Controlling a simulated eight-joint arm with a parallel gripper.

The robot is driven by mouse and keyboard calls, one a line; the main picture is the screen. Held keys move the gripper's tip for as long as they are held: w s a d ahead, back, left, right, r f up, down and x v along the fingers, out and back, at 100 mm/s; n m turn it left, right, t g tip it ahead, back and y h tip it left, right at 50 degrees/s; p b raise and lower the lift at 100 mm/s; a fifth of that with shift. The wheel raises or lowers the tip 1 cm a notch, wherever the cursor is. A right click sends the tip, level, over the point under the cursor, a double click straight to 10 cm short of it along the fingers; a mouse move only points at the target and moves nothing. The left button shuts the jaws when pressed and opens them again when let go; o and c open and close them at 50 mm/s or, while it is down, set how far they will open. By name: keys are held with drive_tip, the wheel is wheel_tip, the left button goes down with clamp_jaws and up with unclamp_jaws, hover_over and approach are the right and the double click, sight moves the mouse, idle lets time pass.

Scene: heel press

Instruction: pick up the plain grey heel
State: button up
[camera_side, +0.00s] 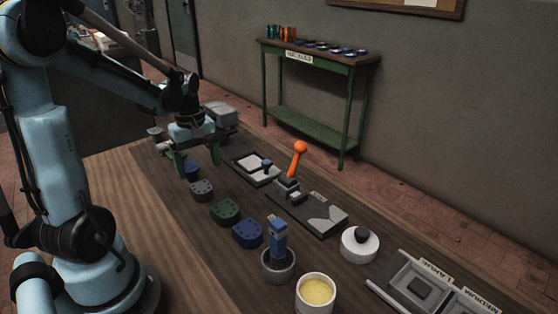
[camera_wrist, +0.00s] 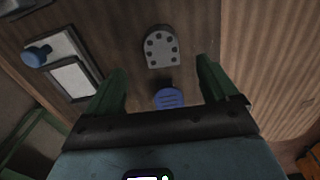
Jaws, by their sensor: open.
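A grey heel (camera_side: 202,190) lies on the wooden bench, in a row with other heels. In the wrist view the grey heel (camera_wrist: 160,47) is D-shaped with dark dots around its rim, just ahead of the fingertips. My gripper (camera_side: 196,161) is open, with green fingers spread, above the bench at the far end of the row. A blue heel (camera_side: 192,170) with stripes is under it. In the wrist view the blue heel (camera_wrist: 168,98) shows between the fingers of my gripper (camera_wrist: 161,70), partly hidden by the gripper body.
A green heel (camera_side: 225,212) and another blue heel (camera_side: 248,233) continue the row. A flat plate with a blue knob (camera_side: 252,167) and a press with an orange-topped lever (camera_side: 298,160) stand to the right. A blue-handled tool in a cup (camera_side: 278,255) stands nearer the camera.

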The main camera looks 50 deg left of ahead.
sight(201, 187)
drive_tip(key=shift+s+a+f, duration=0.1)
drive_tip(key=shift+s+f, duration=0.05)
drive_tip(key=shift+f, duration=3.6)
drive_tip(key=shift+c, duration=0.5)
drive_tip(key=c, duration=1.3)
drive_tip(key=shift+r, duration=0.1)
